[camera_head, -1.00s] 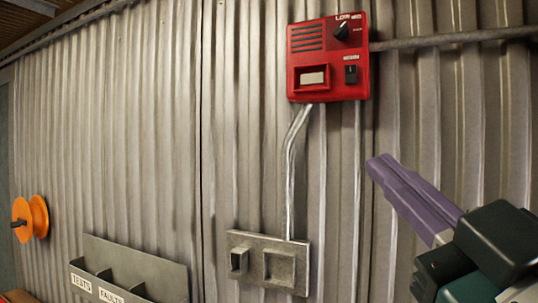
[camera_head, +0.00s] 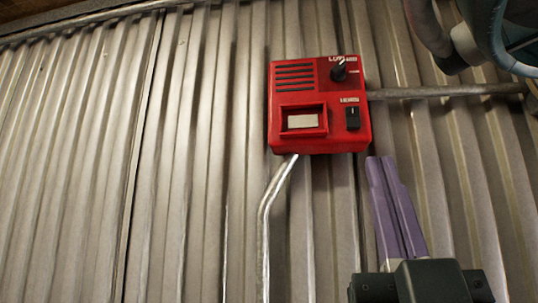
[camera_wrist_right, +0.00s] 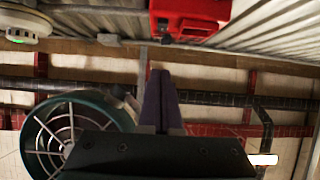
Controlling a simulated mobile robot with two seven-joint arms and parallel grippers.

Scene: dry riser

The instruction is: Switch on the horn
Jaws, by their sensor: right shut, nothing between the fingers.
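A red horn box (camera_head: 318,105) is fixed to the corrugated wall, upper middle of the head view. It has a slotted grille at upper left, a black rotary knob (camera_head: 338,72) at upper right, a recessed pale rectangle (camera_head: 302,121) at lower left and a small black switch (camera_head: 352,118) at lower right. My right gripper (camera_head: 381,160) is shut and empty, its purple fingers pointing up just below and right of the box's lower right corner. In the right wrist view the fingers (camera_wrist_right: 161,75) are together, with the red box (camera_wrist_right: 190,18) above them. My left gripper is not in view.
A metal conduit (camera_head: 264,220) runs down from the box. A horizontal pipe (camera_head: 445,91) leaves its right side. The wall left of the box is clear.

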